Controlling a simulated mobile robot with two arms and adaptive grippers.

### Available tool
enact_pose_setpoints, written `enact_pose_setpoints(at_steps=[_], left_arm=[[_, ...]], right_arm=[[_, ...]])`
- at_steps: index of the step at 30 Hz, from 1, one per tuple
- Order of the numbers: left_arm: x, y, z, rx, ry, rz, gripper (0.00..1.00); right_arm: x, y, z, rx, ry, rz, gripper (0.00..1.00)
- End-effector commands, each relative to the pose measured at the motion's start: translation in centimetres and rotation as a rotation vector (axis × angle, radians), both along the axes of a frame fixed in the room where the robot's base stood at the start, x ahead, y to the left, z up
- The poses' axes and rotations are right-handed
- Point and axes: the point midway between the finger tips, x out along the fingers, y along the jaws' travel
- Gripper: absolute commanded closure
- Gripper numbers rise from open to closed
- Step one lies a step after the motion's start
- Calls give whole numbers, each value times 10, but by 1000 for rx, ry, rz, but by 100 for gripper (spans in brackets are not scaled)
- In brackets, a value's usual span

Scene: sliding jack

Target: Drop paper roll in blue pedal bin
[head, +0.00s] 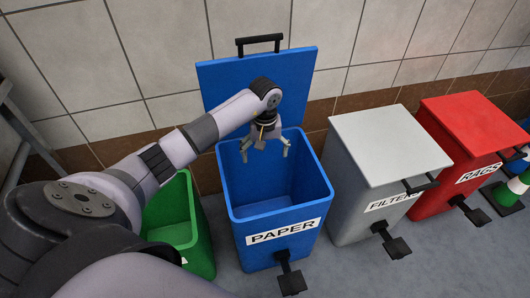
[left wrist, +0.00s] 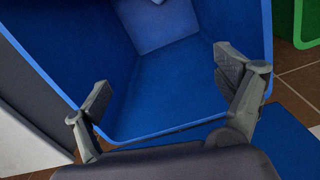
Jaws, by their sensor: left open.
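The blue pedal bin (head: 275,235), labelled PAPER, stands in the middle of the head view with its lid (head: 225,85) raised behind it. My left gripper (head: 265,152) is over the bin's opening near the back, pointing down, with its fingers spread and nothing between them. In the left wrist view the open fingers (left wrist: 163,85) frame the blue inside of the bin (left wrist: 185,75). I cannot make out a paper roll in either view; a small pale patch at the wrist view's top edge is too cut off to name. My right gripper is not in view.
An open green bin (head: 180,220) stands left of the blue one, partly behind my left arm. A grey FILTER bin (head: 385,150) and a red RAGS bin (head: 475,125), both with lids down, stand to the right. A tiled wall (head: 150,50) is close behind.

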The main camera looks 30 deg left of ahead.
Motion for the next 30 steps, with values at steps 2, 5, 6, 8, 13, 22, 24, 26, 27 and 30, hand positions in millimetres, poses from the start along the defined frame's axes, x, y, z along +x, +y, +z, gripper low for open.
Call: enact_pose_setpoints(at_steps=[2,5,6,8,13,22,24,26,27,30], left_arm=[[0,0,2,0,0,0,10],[1,0,11,0,-4,0,10],[1,1,17,2,-5,-1,10],[1,1,28,2,-5,0,10],[1,1,66,3,-5,-1,10],[1,1,113,0,-2,1,10],[0,0,117,0,-1,1,10],[0,0,119,0,0,0,10],[0,0,120,1,1,0,10],[0,0,120,0,1,0,10]], right_arm=[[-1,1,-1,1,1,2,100],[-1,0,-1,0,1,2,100],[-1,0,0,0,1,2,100],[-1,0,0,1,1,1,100],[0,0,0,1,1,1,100],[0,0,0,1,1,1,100],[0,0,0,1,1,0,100],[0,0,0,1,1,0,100],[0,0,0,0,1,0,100],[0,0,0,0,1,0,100]])
